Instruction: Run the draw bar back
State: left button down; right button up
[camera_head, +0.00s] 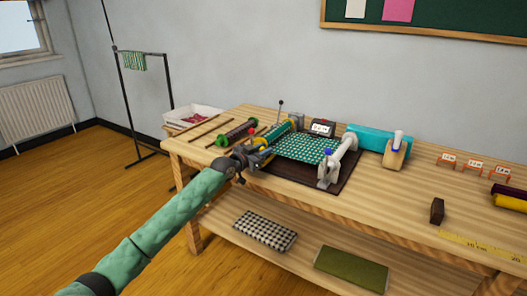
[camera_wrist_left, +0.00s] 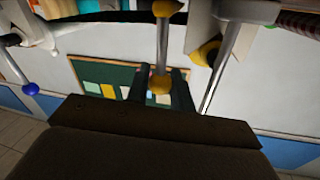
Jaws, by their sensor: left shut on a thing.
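A cloth-measuring machine stands on a dark board (camera_head: 275,176) on the table, with green patterned cloth (camera_head: 306,149) stretched across it. My left gripper (camera_head: 246,159) is at the machine's near left side, by the left end of the cloth. In the left wrist view its two dark fingers (camera_wrist_left: 160,84) are shut on a yellow-ended grey rod (camera_wrist_left: 162,48), seemingly the draw bar's handle. Most of the bar is hidden in the head view. The pale roller (camera_head: 343,156) stands at the cloth's right end. My right gripper is not in view.
A small counter (camera_head: 322,128) stands behind.

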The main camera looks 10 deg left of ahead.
pick_arm(q)
jog(key=c, duration=1.4)
grip_release()
jog(key=shift+w+a, duration=0.1)
jog(key=shift+a, duration=0.15)
jog(key=shift+c, duration=0.2)
jog(key=shift+o, duration=0.9)
jog(key=shift+a, duration=0.1)
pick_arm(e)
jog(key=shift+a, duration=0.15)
pick_arm(q)
jog(key=shift+s, duration=0.25)
jog(key=v, duration=0.7)
jog(key=shift+b, duration=0.3)
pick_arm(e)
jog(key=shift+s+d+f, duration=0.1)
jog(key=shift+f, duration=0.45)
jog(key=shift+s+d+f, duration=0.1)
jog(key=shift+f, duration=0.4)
pick_arm(q)
jog(key=shift+s+a, duration=0.15)
